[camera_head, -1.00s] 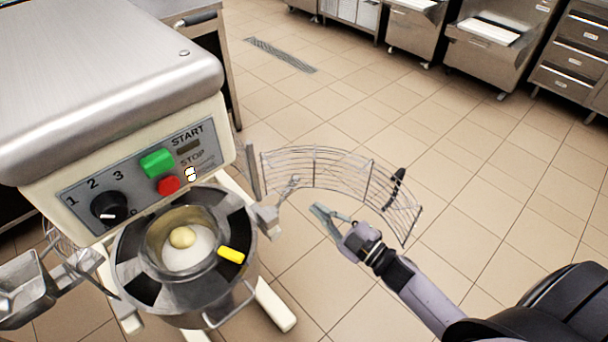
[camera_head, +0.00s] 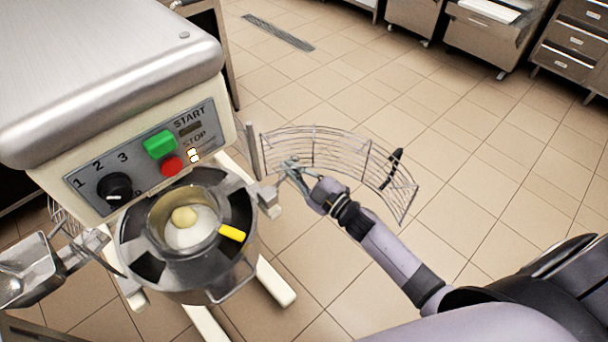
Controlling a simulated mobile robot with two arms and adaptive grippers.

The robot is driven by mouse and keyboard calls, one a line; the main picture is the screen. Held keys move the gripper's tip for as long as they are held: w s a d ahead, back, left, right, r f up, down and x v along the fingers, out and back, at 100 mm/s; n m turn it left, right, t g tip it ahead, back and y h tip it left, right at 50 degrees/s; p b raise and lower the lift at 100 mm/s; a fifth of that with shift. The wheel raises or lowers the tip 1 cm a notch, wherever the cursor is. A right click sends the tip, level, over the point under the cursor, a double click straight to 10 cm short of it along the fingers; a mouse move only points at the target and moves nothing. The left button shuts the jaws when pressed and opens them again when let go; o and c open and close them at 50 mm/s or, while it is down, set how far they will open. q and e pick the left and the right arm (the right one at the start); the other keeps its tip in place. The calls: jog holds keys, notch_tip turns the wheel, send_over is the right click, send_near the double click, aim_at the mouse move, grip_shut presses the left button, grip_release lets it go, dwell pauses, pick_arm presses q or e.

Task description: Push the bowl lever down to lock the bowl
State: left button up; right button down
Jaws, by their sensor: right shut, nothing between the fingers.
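The mixer bowl (camera_head: 215,285) sits in its frame below the control panel and holds a pale ball and white contents. A metal bracket (camera_head: 268,198) stands at the bowl's right side, and the thin bowl lever (camera_head: 279,181) rises from it up and to the right. My right gripper (camera_head: 291,168) is shut and empty, with its fingertips at the lever's upper end. They overlap it in the picture; I cannot tell whether they touch. My left gripper is not in view.
The curved wire guard (camera_head: 335,150) is swung out to the right, behind my right gripper. The control panel (camera_head: 150,165) has a dial, a green button and a red button. A metal chute (camera_head: 30,268) is at the left. Open tiled floor lies to the right.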

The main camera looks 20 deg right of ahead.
jog(key=shift+w+a, duration=0.2)
jog(key=shift+w, duration=0.15)
jog(key=shift+d+f, duration=0.1)
jog(key=shift+w+d+m, duration=0.1)
jog(key=shift+d+m, duration=0.1)
jog(key=shift+m, duration=0.3)
jog(key=shift+d+f, duration=0.1)
jog(key=shift+f, duration=0.05)
jog(key=w+d+f+m+t+h+b, duration=0.1)
jog(key=d+f+m+h+b, duration=0.1)
jog(key=d+f+m+b, duration=0.2)
jog(key=shift+w+f+m, duration=0.3)
jog(key=shift+f+m, duration=1.4)
jog(key=shift+m, duration=2.7)
jog(key=shift+d, duration=0.1)
jog(key=shift+s+f, duration=0.1)
